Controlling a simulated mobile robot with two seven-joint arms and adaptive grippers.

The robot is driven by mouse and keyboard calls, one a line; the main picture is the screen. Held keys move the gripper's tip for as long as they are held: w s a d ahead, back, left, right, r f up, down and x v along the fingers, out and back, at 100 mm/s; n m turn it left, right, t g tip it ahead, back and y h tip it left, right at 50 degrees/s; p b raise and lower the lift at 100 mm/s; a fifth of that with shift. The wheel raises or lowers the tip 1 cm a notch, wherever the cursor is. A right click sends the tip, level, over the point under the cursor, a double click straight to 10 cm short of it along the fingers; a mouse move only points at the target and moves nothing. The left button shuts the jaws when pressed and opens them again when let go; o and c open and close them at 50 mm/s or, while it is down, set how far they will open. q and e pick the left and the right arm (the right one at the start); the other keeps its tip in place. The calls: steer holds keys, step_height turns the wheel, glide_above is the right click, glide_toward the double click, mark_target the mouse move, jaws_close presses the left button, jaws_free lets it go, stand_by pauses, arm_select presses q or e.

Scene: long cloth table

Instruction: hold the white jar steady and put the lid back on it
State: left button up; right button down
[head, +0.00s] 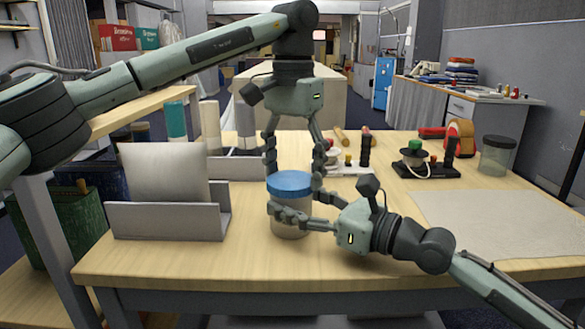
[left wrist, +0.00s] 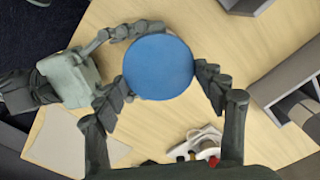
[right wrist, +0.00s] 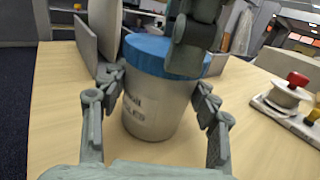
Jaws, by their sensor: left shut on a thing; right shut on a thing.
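The white jar (right wrist: 155,105) stands upright on the table near the middle, and its body also shows in the head view (head: 290,231). The blue lid (head: 290,183) is level on top of the jar; no gap shows between them, but I cannot tell if it is fully seated. My left gripper (head: 296,172) comes down from above with its fingers shut on opposite sides of the lid, as the left wrist view shows the lid (left wrist: 158,66) between them. My right gripper (head: 290,219) is shut around the jar's body from the right, below the lid.
A grey holder (head: 168,222) with an upright panel stands left of the jar. Behind are a pale spool with a red knob (right wrist: 285,92) and a dark base with a green-topped part (head: 413,160). The front table is clear.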

arm_select(q)
steer(key=o, duration=0.8)
steer(key=shift+r, duration=2.3)
steer(key=shift+c, duration=0.3)
